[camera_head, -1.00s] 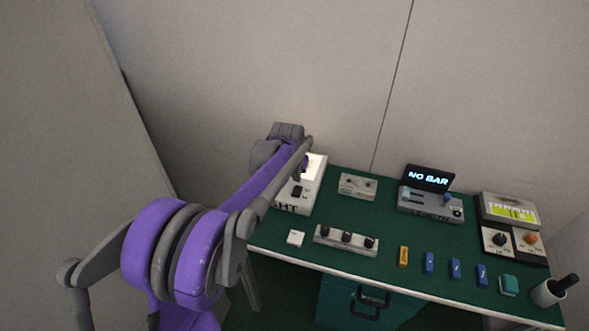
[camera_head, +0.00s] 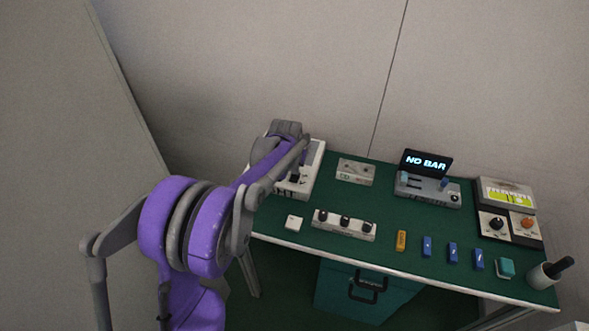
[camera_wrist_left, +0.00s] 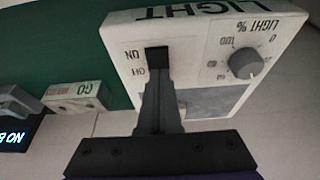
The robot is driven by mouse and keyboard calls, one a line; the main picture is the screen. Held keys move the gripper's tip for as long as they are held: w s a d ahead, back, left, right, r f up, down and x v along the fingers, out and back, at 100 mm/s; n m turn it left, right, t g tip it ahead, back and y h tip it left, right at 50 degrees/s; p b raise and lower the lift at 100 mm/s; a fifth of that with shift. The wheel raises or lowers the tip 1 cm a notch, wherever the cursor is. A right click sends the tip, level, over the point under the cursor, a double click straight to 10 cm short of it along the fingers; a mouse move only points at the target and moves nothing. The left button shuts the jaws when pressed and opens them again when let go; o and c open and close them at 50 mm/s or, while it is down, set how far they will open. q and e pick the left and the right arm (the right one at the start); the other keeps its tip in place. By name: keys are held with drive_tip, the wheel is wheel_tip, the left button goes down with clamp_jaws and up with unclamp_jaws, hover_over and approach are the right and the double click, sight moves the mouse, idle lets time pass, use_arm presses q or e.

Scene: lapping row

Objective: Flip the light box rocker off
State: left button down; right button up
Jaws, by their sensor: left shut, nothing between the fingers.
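The light box (camera_head: 313,168) is a white box at the table's left end, partly covered by my left arm in the head view. In the left wrist view the light box (camera_wrist_left: 121,52) appears upside down, with a knob (camera_wrist_left: 245,63) and a grey, unlit-looking panel (camera_wrist_left: 212,101). Its black rocker (camera_wrist_left: 157,58) sits beside the ON and OFF marks. My left gripper (camera_wrist_left: 158,85) is shut and empty, with its tips at the rocker's edge; whether they touch is unclear. The fingers hide part of the rocker, so its tilt is unclear. My right gripper is out of view.
A small grey box (camera_head: 355,171) stands right of the light box. A display unit reading NO BAR (camera_head: 427,163) stands farther right. Bare green tabletop (camera_head: 385,205) lies between.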

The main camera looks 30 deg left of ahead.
sight(293, 180)
use_arm(q)
drive_tip(key=shift+s+f, duration=0.1)
drive_tip(key=shift+s, duration=0.05)
drive_tip(key=shift+s+d+f, duration=0.1)
drive_tip(key=shift+s+d, duration=0.05)
drive_tip(key=shift+s, duration=0.2)
drive_tip(key=shift+s+d, duration=0.1)
drive_tip(key=shift+s, duration=0.3)
drive_tip(key=shift+r, duration=0.2)
drive_tip(key=shift+w+r, duration=0.1)
drive_tip(key=shift+r, duration=0.25)
wheel_tip(293, 180, up, 3)
drive_tip(key=shift+r+p, duration=0.15)
drive_tip(key=shift+p, duration=1.05)
drive_tip(key=v, duration=1)
drive_tip(key=shift+s, duration=0.25)
